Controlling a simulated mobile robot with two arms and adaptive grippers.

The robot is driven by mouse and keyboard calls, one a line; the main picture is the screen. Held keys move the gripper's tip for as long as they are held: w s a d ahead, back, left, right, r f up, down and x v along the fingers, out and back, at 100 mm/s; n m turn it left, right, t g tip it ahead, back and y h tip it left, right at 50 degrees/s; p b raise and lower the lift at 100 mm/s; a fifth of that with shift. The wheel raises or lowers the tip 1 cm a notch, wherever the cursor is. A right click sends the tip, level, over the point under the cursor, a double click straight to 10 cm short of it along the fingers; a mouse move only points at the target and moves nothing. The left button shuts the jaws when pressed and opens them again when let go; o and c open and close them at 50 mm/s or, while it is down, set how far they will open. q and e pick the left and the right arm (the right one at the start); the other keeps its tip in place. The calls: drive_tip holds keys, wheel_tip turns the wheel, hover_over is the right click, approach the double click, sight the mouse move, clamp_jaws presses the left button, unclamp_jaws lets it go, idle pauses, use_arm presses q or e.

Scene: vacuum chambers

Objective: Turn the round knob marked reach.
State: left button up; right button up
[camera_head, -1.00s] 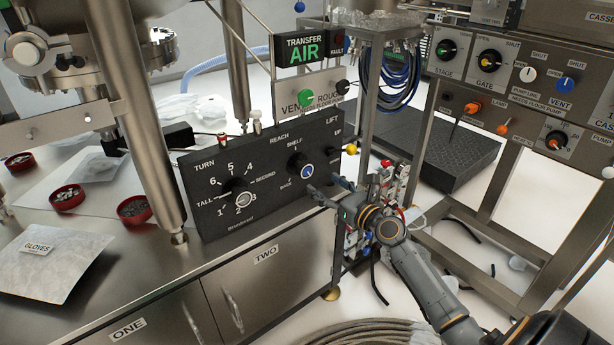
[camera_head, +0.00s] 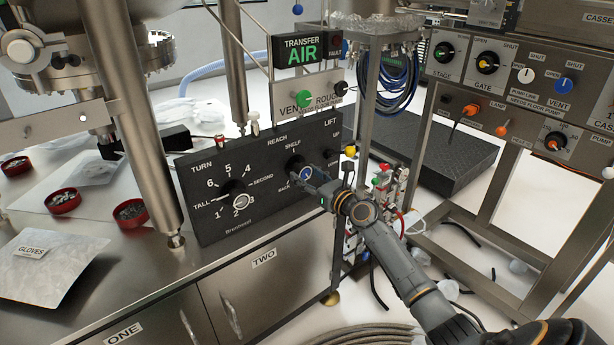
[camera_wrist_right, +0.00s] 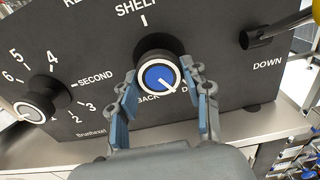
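The reach knob (camera_head: 296,163) is a black round knob with a blue face on the black panel (camera_head: 215,222), under the words REACH and SHELF. In the right wrist view its blue face (camera_wrist_right: 158,76) has a white pointer line aimed to the lower right, between BACK and a label mostly hidden by a finger. My right gripper (camera_wrist_right: 160,82) is open, with one finger on each side of the knob's front; I cannot tell whether they touch it. In the head view the right gripper (camera_head: 311,180) covers the knob's lower right. My left gripper is out of view.
The turn knob (camera_head: 235,194) is left of the reach knob on the same panel. A lift lever with a yellow end (camera_head: 349,152) sticks out close to the right. A metal post (camera_head: 366,110) stands behind my right wrist. The bench (camera_head: 180,262) lies below the panel.

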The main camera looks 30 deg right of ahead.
drive_tip(key=c, duration=0.3)
